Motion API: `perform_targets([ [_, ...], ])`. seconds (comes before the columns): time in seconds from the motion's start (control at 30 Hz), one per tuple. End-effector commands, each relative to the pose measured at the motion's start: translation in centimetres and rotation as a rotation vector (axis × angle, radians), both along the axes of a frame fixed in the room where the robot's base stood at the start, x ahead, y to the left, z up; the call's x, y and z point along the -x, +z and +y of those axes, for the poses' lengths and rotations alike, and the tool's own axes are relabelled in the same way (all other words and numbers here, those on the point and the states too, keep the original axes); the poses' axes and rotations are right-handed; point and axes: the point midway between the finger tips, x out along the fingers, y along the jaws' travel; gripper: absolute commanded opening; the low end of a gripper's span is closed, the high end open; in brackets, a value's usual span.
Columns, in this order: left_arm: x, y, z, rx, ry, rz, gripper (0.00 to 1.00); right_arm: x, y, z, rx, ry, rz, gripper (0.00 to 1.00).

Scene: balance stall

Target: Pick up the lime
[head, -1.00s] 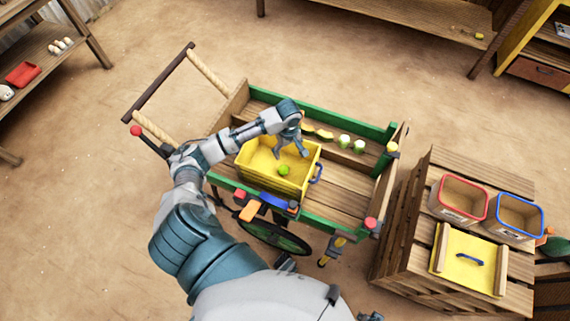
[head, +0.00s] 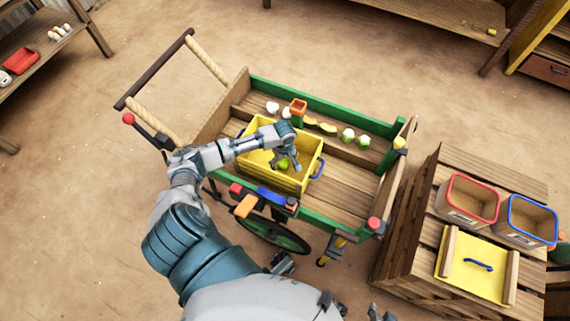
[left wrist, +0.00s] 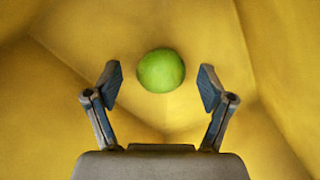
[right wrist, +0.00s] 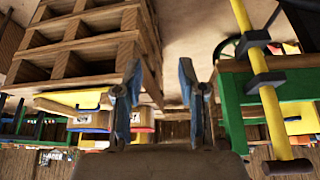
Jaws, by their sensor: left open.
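The lime (head: 283,164) is a small round green fruit inside the yellow crate (head: 258,176) on the wooden cart. In the left wrist view the lime (left wrist: 161,70) sits between and slightly beyond the fingertips, with yellow walls around it. My left gripper (head: 291,165) reaches down into the crate, open, and partly covers the view of the lime. In the left wrist view its fingers (left wrist: 161,84) stand apart on both sides of the lime, with visible gaps. My right gripper (right wrist: 160,70) is open and empty, away from the crate.
The green-edged cart (head: 345,188) holds an orange box (head: 298,106) and green-white items (head: 355,137) behind the crate. A wooden crate stand (head: 400,235) to the right bears a red-rimmed bin (head: 466,202), a blue-rimmed bin (head: 526,222) and a yellow lid (head: 470,268).

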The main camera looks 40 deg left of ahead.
Motion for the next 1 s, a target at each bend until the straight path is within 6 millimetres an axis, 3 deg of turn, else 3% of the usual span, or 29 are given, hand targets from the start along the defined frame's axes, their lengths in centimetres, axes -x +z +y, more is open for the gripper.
perform_targets([
  [0.17, 0.1, -1.3, 0.0, -0.001, -0.001, 0.0, 0.81, -1.7, 0.2, 0.6, -0.021, 0.005, -0.087, 0.4],
  [0.4, 0.0, -1.2, -0.1, -0.002, 0.0, -0.002, 0.81, -1.8, 0.4, 0.6, -0.024, 0.006, -0.094, 0.4],
  [0.67, 0.0, -1.2, -0.1, -0.002, -0.001, -0.002, 0.17, -1.9, 0.3, 0.7, -0.022, 0.005, -0.092, 0.4],
  [1.0, 0.0, -1.2, 0.0, -0.001, 0.0, 0.0, 0.16, -1.9, 0.3, 0.7, -0.022, 0.006, -0.091, 0.4],
])
